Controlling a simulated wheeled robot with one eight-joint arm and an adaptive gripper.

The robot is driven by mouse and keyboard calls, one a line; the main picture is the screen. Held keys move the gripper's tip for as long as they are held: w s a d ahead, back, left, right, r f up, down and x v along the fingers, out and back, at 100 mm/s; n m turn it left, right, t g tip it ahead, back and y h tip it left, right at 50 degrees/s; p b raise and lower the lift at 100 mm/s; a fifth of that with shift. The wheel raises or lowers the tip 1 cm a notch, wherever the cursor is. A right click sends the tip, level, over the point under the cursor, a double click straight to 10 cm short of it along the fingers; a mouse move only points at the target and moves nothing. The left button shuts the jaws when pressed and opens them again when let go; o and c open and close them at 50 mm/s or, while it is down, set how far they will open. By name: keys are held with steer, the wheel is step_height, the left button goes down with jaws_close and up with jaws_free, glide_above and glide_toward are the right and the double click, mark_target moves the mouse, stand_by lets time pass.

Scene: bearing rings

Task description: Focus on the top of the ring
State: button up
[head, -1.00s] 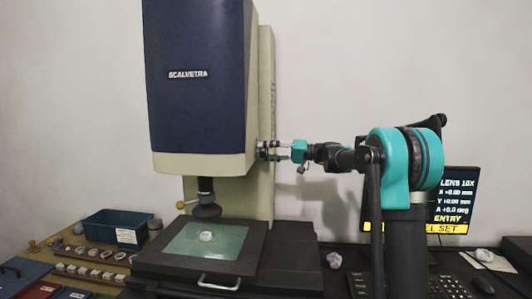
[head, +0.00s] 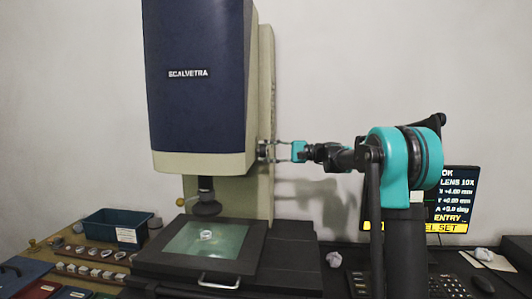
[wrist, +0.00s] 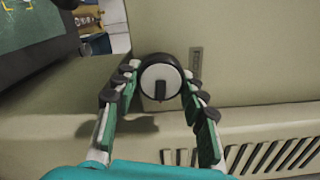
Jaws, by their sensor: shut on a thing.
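The ring (head: 206,234) lies on the lit glass stage (head: 232,241) of the measuring machine (head: 200,90), below its lens (head: 206,208). It looks small and pale, and its top is too small to judge for sharpness. My gripper (head: 268,151) is at the machine's right side, shut on the focus knob (head: 262,151). In the wrist view the knob (wrist: 160,78) is a round black-rimmed dial with a pale face and a dark bar. The fingers of my gripper (wrist: 160,90) lie on its left and right sides.
A monitor (head: 450,200) at right shows yellow and white readouts, partly hidden by my arm. A blue bin (head: 113,228) and a rack of rings (head: 92,270) stand at left.

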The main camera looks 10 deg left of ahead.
steer(key=shift+m, duration=0.5)
steer(key=o, duration=1.2)
steer(key=shift+c, duration=0.2)
steer(key=shift+d, duration=0.15)
steer(key=d, duration=1.1)
steer(key=shift+s+d, duration=0.2)
steer(key=shift+d, duration=0.2)
